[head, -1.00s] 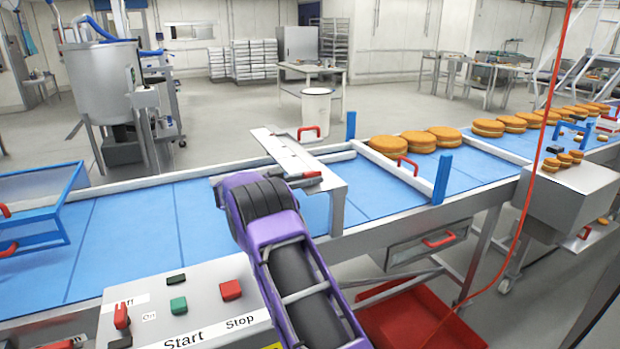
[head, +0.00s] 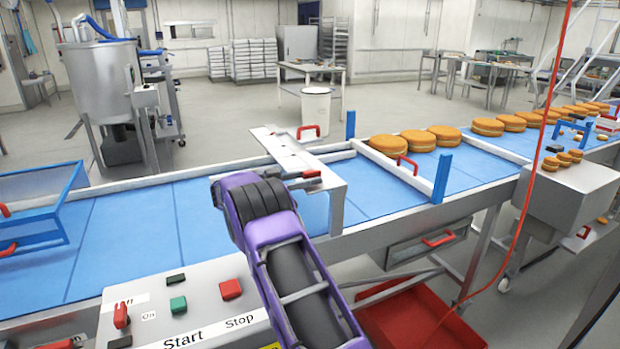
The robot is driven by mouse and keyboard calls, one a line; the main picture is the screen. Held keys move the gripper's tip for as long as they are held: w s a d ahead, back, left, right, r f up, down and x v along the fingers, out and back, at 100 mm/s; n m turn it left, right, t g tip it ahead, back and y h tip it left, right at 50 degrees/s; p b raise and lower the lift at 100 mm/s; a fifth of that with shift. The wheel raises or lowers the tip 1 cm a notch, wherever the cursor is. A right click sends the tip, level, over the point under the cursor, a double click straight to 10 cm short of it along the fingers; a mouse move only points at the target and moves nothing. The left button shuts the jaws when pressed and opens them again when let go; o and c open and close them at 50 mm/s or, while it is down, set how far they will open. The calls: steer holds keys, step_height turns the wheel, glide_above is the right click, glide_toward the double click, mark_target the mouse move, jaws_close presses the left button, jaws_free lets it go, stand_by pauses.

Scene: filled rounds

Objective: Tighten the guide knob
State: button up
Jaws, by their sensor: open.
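A small red piece (head: 312,173), which looks like the guide knob, sits on the metal bracket (head: 335,187) at the near edge of the blue conveyor. How tight it is cannot be told. My purple arm reaches up from the bottom centre. My gripper (head: 295,182) is at its end, just left of the red piece, and is open. It is mostly hidden behind my wrist, so I cannot tell whether it touches the piece. The guide rail (head: 402,172) crosses the belt between two blue posts.
A control box (head: 200,292) with start and stop buttons stands at the lower left. Filled rounds (head: 417,141) lie on the belt beyond the rail. A blue-framed guard (head: 38,230) is at the left. A red cable (head: 530,200) hangs at the right, above a red bin (head: 415,318).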

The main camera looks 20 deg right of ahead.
steer(key=a, duration=1.6)
steer(key=shift+s+a+b, duration=0.15)
steer(key=shift+a+b, duration=0.25)
